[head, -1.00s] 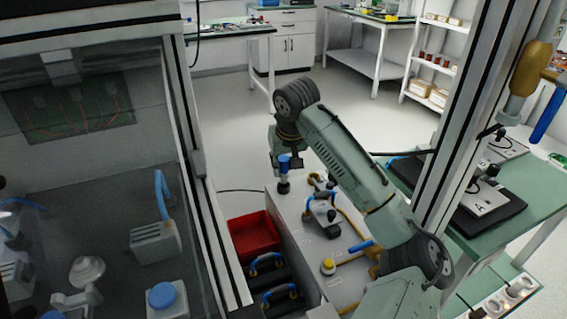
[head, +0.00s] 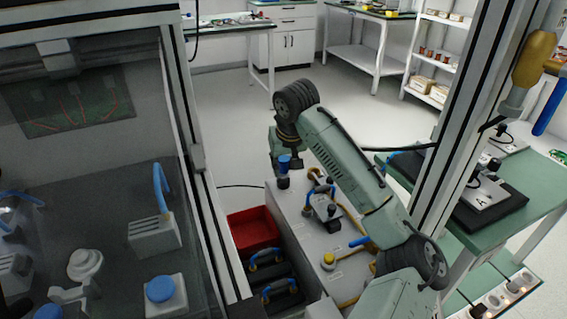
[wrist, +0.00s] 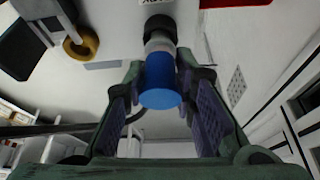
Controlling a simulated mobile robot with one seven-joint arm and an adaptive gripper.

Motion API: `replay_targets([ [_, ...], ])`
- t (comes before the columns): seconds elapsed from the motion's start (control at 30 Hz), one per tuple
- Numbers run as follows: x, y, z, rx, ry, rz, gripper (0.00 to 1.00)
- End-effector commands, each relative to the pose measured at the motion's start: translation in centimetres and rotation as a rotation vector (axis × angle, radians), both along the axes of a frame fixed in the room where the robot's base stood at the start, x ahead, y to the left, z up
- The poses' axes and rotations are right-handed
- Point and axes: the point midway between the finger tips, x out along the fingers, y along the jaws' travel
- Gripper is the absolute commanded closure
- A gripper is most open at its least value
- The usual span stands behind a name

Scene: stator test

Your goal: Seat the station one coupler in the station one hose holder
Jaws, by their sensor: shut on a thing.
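My gripper (wrist: 163,100) is shut on a blue cylindrical part (wrist: 160,82), which I take to be the station one coupler. In the wrist view its fingers flank the blue body. A light grey collar and a black ring (wrist: 160,27) are in line with it, at the pale grey surface. In the head view the blue part (head: 284,162) stands upright under my wrist, above a dark base (head: 283,183) on the grey bench top. I cannot tell whether this base is the station one hose holder, or how far the part sits in it.
The grey bench top (head: 318,246) also carries a blue-handled fitting (head: 326,207), yellow hoses and a yellow knob (head: 329,259). A red bin (head: 252,229) and black trays with blue handles lie left. A framed glass enclosure stands left; a post and green table (head: 535,205) stand right.

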Motion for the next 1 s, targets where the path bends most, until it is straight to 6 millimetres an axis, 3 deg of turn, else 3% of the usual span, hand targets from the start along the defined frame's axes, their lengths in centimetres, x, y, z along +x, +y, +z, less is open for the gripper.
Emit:
replay_targets([
  [1.0,-0.1,0.3,-2.1,0.000,0.007,0.003,1.00],
])
